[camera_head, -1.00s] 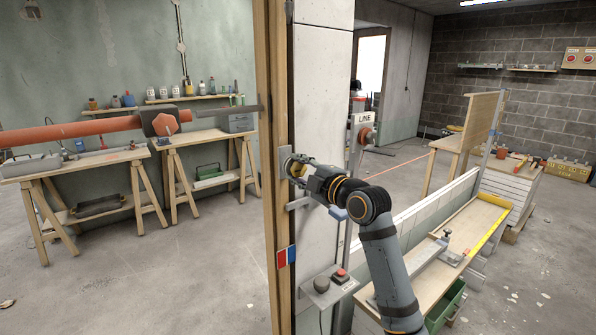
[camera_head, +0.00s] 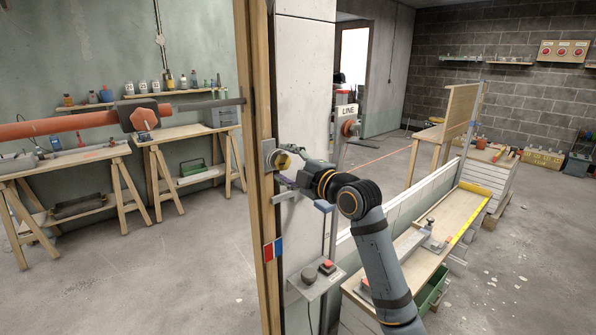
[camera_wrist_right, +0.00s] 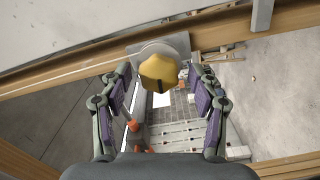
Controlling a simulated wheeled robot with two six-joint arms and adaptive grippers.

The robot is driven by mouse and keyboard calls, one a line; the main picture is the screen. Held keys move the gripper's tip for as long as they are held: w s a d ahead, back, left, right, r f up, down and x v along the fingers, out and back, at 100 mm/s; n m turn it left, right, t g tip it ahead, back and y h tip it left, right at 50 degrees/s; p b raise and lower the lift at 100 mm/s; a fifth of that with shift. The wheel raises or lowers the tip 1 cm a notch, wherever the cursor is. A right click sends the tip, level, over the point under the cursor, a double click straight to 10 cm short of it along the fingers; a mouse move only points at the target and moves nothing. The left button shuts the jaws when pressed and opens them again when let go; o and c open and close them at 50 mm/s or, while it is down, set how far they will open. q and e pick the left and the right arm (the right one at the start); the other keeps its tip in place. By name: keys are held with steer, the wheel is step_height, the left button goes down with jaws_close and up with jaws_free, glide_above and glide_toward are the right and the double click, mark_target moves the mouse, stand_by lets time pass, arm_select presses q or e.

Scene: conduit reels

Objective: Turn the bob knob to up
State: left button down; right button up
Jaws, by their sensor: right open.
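A rounded yellow knob (camera_head: 284,161) sits on a grey plate (camera_head: 269,152) on the wooden post; I take it as the bob knob, though I see no label on it. In the right wrist view the knob (camera_wrist_right: 159,72) faces me, in front of its plate (camera_wrist_right: 176,45). My right gripper (camera_head: 292,165) is at the knob in the head view. The wrist view shows its purple-padded fingers (camera_wrist_right: 160,80) spread wide, one each side of the knob with a clear gap to both. My left gripper is not in view.
A red knob (camera_head: 349,128) under a LINE sign (camera_head: 346,111) stands on a post behind my right arm. A button box (camera_head: 318,279) is below. A wooden post (camera_head: 256,220) and pale wall edge stand beside the gripper. Workbenches (camera_head: 75,155) are at left.

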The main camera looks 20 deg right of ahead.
steer(key=v, duration=1)
steer(key=shift+s, duration=0.25)
steer(key=shift+d, duration=0.1)
